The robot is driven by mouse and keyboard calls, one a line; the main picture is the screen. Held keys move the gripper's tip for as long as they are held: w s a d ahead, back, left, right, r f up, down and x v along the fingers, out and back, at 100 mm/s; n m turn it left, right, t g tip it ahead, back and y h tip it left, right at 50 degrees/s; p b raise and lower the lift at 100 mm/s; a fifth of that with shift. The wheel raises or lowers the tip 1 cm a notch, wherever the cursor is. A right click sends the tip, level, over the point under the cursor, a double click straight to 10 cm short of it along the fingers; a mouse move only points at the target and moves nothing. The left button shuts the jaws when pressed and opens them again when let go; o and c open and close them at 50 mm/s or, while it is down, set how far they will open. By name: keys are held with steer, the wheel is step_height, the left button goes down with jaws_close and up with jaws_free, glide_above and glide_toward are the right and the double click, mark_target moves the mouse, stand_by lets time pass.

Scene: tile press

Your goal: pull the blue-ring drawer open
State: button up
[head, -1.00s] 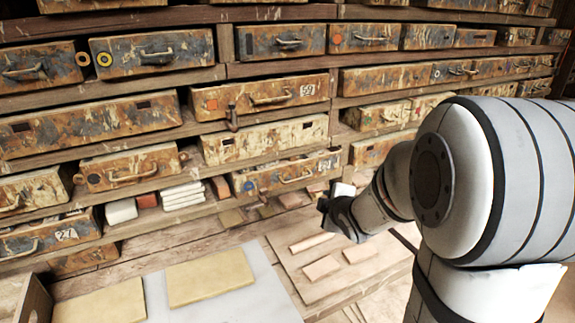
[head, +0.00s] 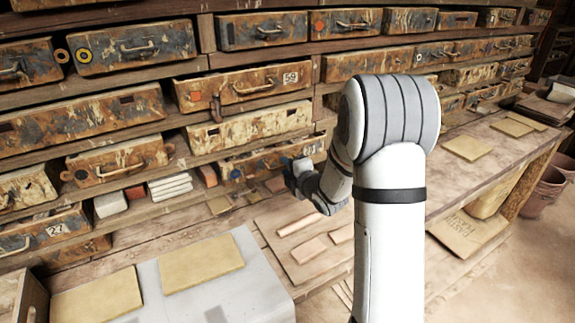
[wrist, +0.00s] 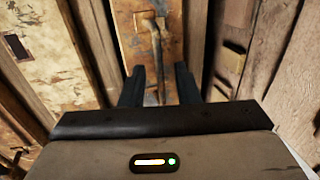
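The blue-ring drawer (head: 261,165) is a rusty, paint-worn drawer in the lower rows of the rack in the head view. Its blue ring (head: 235,174) is at the left of its front. My gripper (head: 299,183) is in front of its right part, which the gripper and arm partly hide. In the wrist view a worn drawer front (wrist: 131,38) with a bar handle (wrist: 156,55) is close ahead. My gripper (wrist: 160,79) is open, with the handle showing between its two fingers. I cannot tell whether the fingers touch the handle.
Left of the drawer are stacked white tiles (head: 170,187) and another handled drawer (head: 118,164). Drawer 59 (head: 243,88) is above. Below, a board (head: 292,262) holds small tiles, and yellowish slabs (head: 201,264) lie on a pale table. Drawers at right are partly behind my arm.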

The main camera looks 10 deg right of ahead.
steer(key=shift+w+a, duration=0.1)
steer(key=shift+w, duration=0.2)
steer(key=shift+c, duration=0.6)
jaws_close()
